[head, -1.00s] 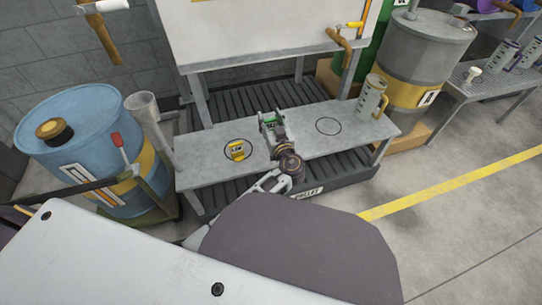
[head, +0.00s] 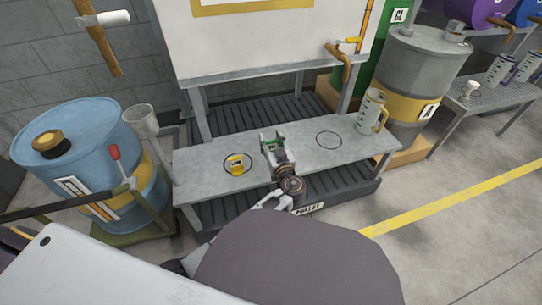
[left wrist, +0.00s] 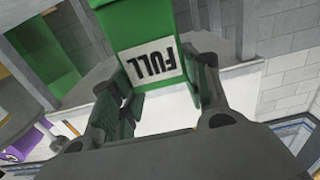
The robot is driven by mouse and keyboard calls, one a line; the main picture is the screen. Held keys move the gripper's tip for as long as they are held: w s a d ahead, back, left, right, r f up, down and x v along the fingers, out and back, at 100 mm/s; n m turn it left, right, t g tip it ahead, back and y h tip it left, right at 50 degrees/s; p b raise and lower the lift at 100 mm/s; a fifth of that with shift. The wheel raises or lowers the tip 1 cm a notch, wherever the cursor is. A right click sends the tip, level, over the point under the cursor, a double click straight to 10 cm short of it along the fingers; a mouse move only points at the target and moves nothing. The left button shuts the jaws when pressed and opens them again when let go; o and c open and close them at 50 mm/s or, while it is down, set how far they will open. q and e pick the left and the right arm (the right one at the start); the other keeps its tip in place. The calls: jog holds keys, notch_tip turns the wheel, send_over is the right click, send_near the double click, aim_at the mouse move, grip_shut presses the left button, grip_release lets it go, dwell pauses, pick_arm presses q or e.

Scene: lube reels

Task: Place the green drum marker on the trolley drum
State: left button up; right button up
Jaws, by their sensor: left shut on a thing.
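The green drum marker, labelled FULL, shows large and upside down in the left wrist view (left wrist: 150,60). In the head view only a small green part of it (head: 274,143) shows between the fingers. My left gripper (head: 273,143) is shut on it, in front of the middle of the grey bench. Whether the marker touches the bench top cannot be told. The trolley drum (head: 75,140), blue with a yellow band and a brown cap, stands at the left on a green trolley. My right gripper is not in view.
A yellow marker (head: 236,165) lies in the left circle on the bench (head: 205,165); the right circle is empty. A jug (head: 371,112) stands at the bench's right end. A red lever (head: 116,155) and a grey funnel-like cup (head: 143,120) rise beside the blue drum.

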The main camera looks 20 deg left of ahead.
pick_arm(q)
jog(key=shift+f, duration=0.65)
jog(key=shift+f, duration=0.15)
jog(key=shift+f+b, duration=1.15)
jog(key=shift+f, duration=1.05)
jog(key=shift+f, duration=0.15)
jog(key=o, duration=0.9)
jog(key=shift+o, duration=0.2)
